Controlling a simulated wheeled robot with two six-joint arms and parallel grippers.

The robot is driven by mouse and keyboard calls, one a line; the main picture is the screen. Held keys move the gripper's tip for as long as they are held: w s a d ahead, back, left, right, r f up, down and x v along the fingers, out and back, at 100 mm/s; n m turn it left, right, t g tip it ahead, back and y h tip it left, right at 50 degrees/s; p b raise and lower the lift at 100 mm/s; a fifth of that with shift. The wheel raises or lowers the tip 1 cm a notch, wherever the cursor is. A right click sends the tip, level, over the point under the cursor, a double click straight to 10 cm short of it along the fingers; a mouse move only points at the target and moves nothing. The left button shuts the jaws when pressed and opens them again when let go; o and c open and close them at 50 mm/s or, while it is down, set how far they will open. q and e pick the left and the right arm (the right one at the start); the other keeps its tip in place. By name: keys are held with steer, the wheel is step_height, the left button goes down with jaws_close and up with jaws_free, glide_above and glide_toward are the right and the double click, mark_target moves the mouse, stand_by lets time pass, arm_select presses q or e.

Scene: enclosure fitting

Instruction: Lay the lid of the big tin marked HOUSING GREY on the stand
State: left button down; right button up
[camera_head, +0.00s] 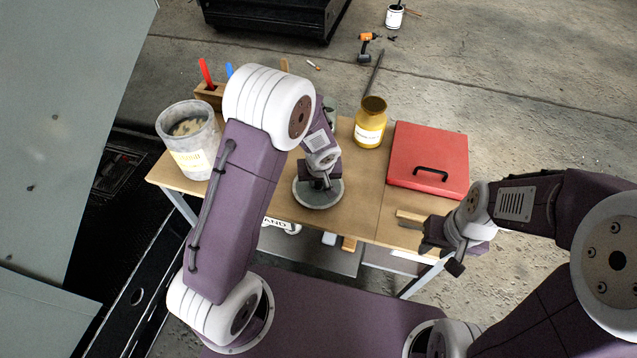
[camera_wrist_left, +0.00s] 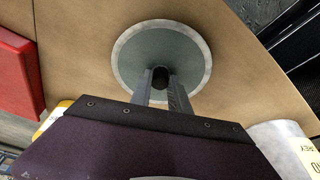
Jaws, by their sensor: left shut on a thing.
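A round grey-green lid (camera_head: 318,196) with a pale rim is near the front edge of the table, and it also shows in the left wrist view (camera_wrist_left: 135,60). My left gripper (camera_wrist_left: 160,84) is shut on the dark knob in the middle of the lid. The lid looks level; I cannot tell whether it touches what is under it. A label ending in "AND" (camera_head: 275,224) shows below it, partly behind my left arm. A big pale tin (camera_head: 185,150) stands open at the left; its label is not fully legible. My right gripper (camera_head: 442,257) looks open and empty at the table's front right.
A yellow tin (camera_head: 369,130) stands behind and right of the lid. A red case with a black handle (camera_head: 428,150) lies on the right. A wooden holder (camera_head: 208,94) with coloured handles is at the back left. A wooden-handled tool (camera_head: 410,217) lies by my right gripper.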

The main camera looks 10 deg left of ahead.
arm_select(q)
steer(key=shift+f, duration=0.15)
steer(key=c, duration=1.2)
jaws_free()
steer(key=shift+c, duration=0.2)
